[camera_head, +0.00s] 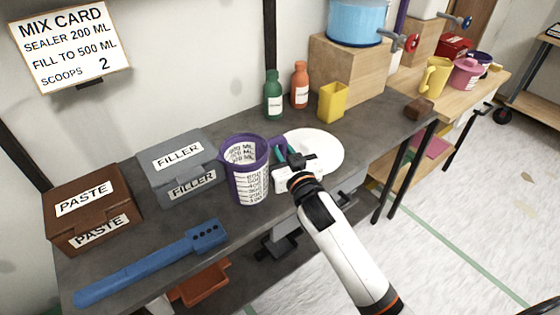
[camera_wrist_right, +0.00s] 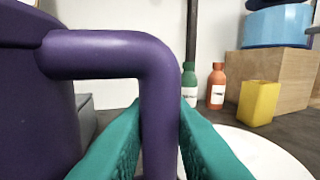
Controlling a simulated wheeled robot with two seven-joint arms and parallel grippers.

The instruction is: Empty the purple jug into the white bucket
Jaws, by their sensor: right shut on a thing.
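The purple jug (camera_head: 247,172) has a white scale panel with numbers and looks roughly upright at the bench's front edge. My right gripper (camera_head: 284,154) is shut on its handle, which also shows in the right wrist view (camera_wrist_right: 158,100) between the teal fingers. I cannot tell if the jug's base touches the bench, and its contents are not clear. A flat white round thing (camera_head: 323,146) lies just right of the gripper and shows as a flat disc in the right wrist view (camera_wrist_right: 262,152). I cannot make out a white bucket for certain. My left gripper is not in view.
A grey FILLER box (camera_head: 180,168) stands left of the jug, with a brown PASTE box (camera_head: 92,210) beyond. A blue bar tool (camera_head: 150,264) lies in front. Green (camera_head: 273,98) and orange (camera_head: 299,88) bottles and a yellow cup (camera_head: 332,102) stand behind.

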